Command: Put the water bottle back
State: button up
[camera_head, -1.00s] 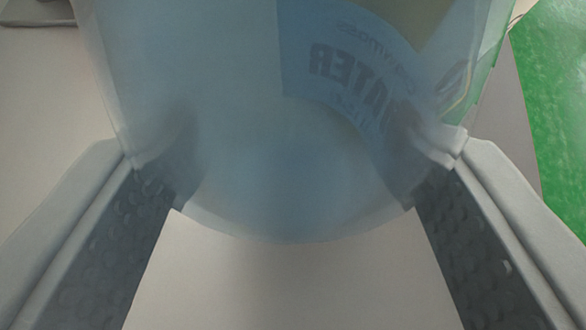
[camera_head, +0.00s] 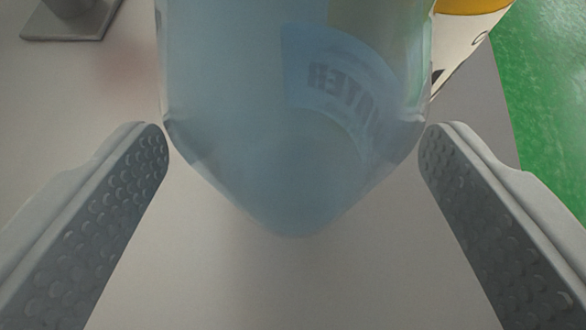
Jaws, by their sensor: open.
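The water bottle (camera_head: 255,130) is a large, translucent blue bottle with a blue label that bears dark lettering. It fills the upper middle of the view, and its top runs out of the frame. My gripper (camera_head: 293,145) is open, with one textured grey finger to the left of the bottle and one to the right. The fingertips are close to the bottle's sides; whether they touch it I cannot tell. The bottle lies ahead of and between the tips, over a pale grey surface (camera_head: 240,290).
A grey post on a flat square base (camera_head: 65,25) stands at the upper left. A yellow and white object (camera_head: 470,40) is behind the bottle at the upper right. A green floor area (camera_head: 550,90) lies along the right edge.

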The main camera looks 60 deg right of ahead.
jog(key=v, duration=1)
jog(key=shift+a+r, duration=0.15)
jog(key=shift+a, duration=0.05)
jog(key=s+a+r+n+t+y, duration=0.3)
jog(key=s+a, duration=0.1)
jog(key=a, duration=0.5)
jog(key=s+a+r+n+t+y, duration=0.25)
jog(key=s+a+n, duration=0.2)
jog(key=a, duration=0.55)
jog(key=s+a+r+n+t+y, duration=0.5)
jog(key=s+a+r+t, duration=0.1)
jog(key=s+a, duration=0.5)
jog(key=shift+s+r, duration=0.7)
jog(key=shift+s, duration=0.25)
